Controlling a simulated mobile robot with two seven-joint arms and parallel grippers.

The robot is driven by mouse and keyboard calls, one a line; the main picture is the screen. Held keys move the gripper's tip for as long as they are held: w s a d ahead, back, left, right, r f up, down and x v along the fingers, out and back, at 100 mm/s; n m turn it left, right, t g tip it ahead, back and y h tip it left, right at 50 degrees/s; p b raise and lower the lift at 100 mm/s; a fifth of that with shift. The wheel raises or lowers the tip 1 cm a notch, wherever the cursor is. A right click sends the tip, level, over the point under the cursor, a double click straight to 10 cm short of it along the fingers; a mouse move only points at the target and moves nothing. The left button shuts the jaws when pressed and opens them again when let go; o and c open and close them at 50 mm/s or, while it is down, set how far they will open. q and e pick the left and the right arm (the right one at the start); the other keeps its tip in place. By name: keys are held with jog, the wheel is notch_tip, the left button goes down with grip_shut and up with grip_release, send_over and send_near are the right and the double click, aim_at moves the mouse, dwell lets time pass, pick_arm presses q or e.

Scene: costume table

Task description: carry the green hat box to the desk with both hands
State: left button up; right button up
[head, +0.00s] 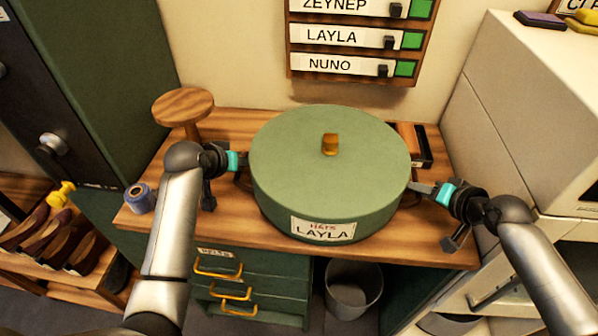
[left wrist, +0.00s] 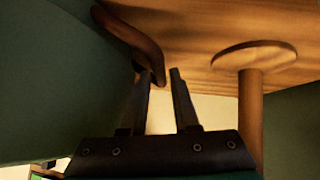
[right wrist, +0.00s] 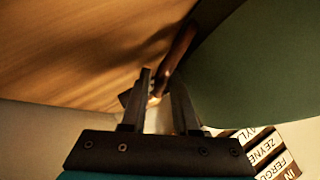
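The green hat box (head: 325,175), round with a tan knob on its lid and a "HATS LAYLA" label in front, stands level at the wooden top (head: 235,225). My left gripper (head: 244,163) is at its left side and my right gripper (head: 418,187) at its right side. In the left wrist view a brown handle (left wrist: 135,45) of the box reaches the fingertips (left wrist: 160,78), which are apart. In the right wrist view the other handle (right wrist: 178,50) runs down to the parted fingertips (right wrist: 158,80). Neither gripper visibly clamps its handle.
A round wooden stand (head: 183,105) and a blue spool (head: 139,198) are left of the box. Dark flat items (head: 420,145) lie behind it at right. A white cabinet (head: 520,120) stands close on the right. A bin (head: 353,288) and green drawers (head: 255,290) are below.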

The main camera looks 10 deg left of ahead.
pick_arm(q)
jog(key=shift+o, duration=1.1)
pick_arm(e)
jog(key=shift+o, duration=1.1)
pick_arm(q)
jog(key=v, duration=0.8)
pick_arm(e)
jog(key=shift+v, duration=3.75)
jog(key=shift+a, duration=0.1)
